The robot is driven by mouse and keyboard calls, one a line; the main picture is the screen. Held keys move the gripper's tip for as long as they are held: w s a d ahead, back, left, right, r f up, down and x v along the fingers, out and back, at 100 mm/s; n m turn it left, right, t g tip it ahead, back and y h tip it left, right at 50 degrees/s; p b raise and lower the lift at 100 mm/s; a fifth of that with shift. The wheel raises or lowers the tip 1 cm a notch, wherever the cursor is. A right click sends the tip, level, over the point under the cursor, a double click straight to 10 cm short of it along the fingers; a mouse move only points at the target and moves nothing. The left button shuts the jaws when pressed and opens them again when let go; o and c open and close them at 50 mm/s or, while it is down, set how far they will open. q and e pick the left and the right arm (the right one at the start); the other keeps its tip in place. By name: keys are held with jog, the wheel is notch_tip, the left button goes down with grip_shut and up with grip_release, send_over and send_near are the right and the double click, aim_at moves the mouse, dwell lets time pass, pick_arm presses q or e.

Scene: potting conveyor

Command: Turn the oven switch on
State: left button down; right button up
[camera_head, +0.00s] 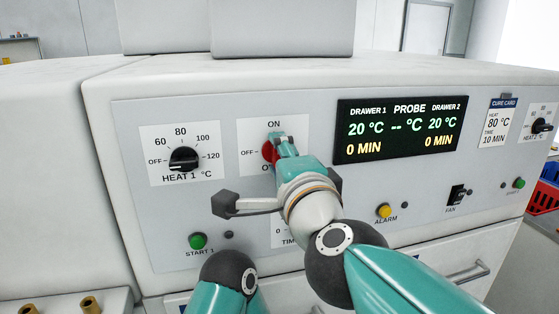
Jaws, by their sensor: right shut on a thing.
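The oven switch is a red knob (268,152) on a white label plate (250,128) of the front panel, with ON printed above and OFF to its left. Another word below it is mostly covered. My right gripper (283,143) is shut on the red knob, coming from the lower right. Its fingers hide the knob's right part, so I cannot tell exactly which mark the knob points to. My left gripper is not in view.
The HEAT 1 dial (184,158) is left of the switch. The lit display (400,127) reads 20 °C and 0 MIN for both drawers. The green START 1 button (198,241), yellow ALARM button (384,211) and black FAN switch (457,195) sit lower.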

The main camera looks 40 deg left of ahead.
jog(key=shift+w+f+m, duration=0.15)
jog(key=shift+f+m, duration=0.1)
jog(key=shift+m, duration=0.15)
jog(key=o, duration=1.1)
jog(key=shift+d, duration=0.15)
jog(key=shift+o, duration=0.2)
jog(key=shift+r, duration=0.1)
jog(key=v, duration=1.2)
